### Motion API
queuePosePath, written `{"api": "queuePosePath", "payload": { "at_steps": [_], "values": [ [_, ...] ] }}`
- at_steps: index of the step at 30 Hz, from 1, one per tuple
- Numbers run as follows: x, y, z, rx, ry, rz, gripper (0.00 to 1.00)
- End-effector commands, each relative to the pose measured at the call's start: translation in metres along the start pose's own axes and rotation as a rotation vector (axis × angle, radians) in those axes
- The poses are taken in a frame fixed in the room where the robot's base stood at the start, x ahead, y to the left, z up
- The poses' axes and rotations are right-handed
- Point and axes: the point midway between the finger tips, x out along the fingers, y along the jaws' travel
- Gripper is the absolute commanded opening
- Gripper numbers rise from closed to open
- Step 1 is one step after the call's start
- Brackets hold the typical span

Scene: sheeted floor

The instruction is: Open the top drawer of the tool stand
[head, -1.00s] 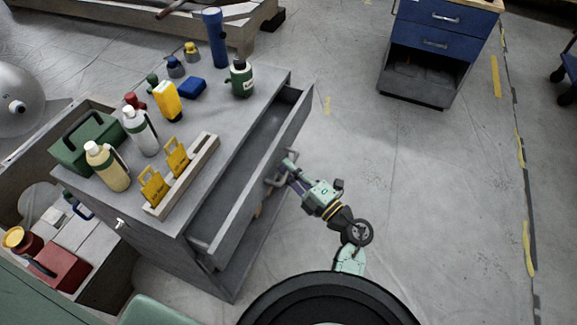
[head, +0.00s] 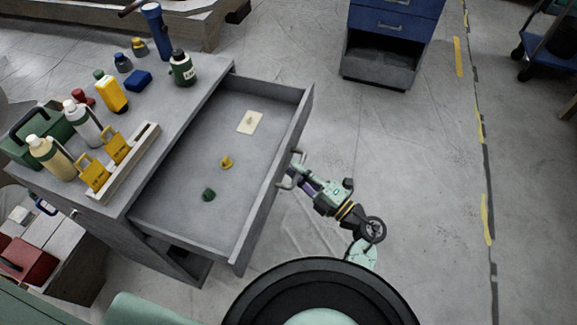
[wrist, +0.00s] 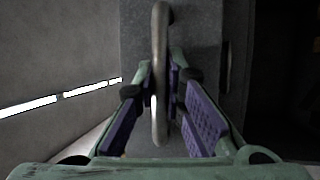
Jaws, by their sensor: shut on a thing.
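The grey tool stand (head: 200,82) is at the left in the head view. Its top drawer (head: 182,178) is pulled well out, and its inside shows. My gripper (head: 291,178) is at the outer face of the drawer front, shut on the metal handle (head: 299,158). In the wrist view the handle (wrist: 160,60) stands upright between the purple pads of my gripper (wrist: 162,95). Inside the drawer lie a cream plate-like piece (head: 249,122), a small yellow piece (head: 226,162) and a small green piece (head: 208,194).
Bottles, a yellow-tagged rack (head: 120,165), a blue flashlight (head: 157,30) and other items stand on the stand's top. A blue cabinet (head: 393,22) is at the back. A blue cart (head: 553,50) is at the far right. The floor to the right of my arm is clear.

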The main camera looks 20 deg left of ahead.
Motion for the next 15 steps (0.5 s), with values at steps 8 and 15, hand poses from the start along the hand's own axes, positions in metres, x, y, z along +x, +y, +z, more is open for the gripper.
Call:
{"api": "queuePosePath", "payload": {
  "at_steps": [8, 15],
  "values": [
    [-0.025, 0.006, 0.011, -0.003, -0.001, 0.001, 0.0],
    [-0.03, 0.007, 0.013, -0.001, 0.001, 0.001, 0.0]
  ]
}}
